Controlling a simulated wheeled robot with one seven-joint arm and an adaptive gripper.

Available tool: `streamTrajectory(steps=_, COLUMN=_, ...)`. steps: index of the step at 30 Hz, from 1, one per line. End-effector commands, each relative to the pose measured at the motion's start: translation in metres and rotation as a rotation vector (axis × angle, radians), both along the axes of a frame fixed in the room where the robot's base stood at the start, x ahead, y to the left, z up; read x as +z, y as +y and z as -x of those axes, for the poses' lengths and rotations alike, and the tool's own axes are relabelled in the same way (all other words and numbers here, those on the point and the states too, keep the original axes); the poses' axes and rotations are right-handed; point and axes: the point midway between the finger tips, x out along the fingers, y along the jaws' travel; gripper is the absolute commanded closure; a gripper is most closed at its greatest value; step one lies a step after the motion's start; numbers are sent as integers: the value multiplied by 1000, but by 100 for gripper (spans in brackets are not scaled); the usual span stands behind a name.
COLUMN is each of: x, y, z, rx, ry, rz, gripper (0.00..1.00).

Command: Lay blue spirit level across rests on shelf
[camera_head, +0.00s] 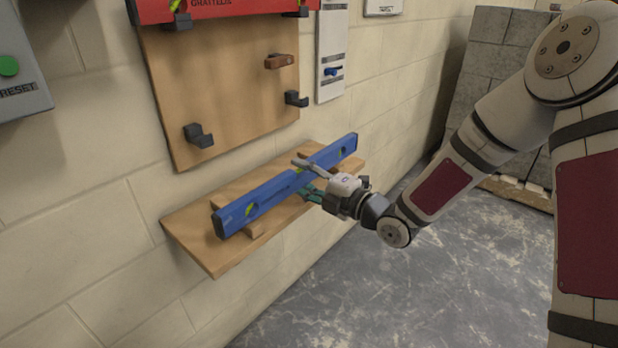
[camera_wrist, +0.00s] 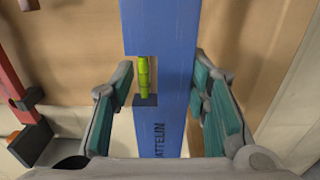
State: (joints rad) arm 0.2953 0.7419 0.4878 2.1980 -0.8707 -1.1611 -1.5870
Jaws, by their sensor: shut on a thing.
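The blue spirit level (camera_head: 262,200) lies lengthwise above the wooden shelf (camera_head: 200,243), its near end pointing to the lower left. My gripper (camera_head: 307,178) is shut on the level a little beyond its middle. In the wrist view the level (camera_wrist: 160,30) runs between the two fingers, with its green vial showing. A wooden rest (camera_head: 252,226) shows under the near end. A second rest (camera_head: 308,149) shows partly behind the far half. The level passes over both rests; I cannot tell whether it touches them.
A wooden board (camera_head: 225,95) with dark hooks (camera_head: 199,136) is on the wall above the shelf. A red level (camera_head: 230,8) hangs at its top. A grey box with a green button (camera_head: 9,66) is at left. Grey blocks (camera_head: 490,75) are stacked at right. The floor before the shelf is clear.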

Motion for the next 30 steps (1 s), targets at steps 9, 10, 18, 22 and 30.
streamTrajectory(steps=9, x=1, y=17, z=-12, rx=2, ry=-2, rz=-2, gripper=89)
streamTrajectory(steps=10, x=1, y=18, z=-13, rx=2, ry=-2, rz=-2, gripper=89)
streamTrajectory(steps=18, x=1, y=31, z=-24, rx=1, ry=-3, rz=-2, gripper=89)
streamTrajectory(steps=22, x=1, y=38, z=-28, rx=2, ry=-1, rz=-2, gripper=89)
streamTrajectory(steps=30, x=-7, y=44, z=-34, rx=0, ry=-2, rz=-1, gripper=89)
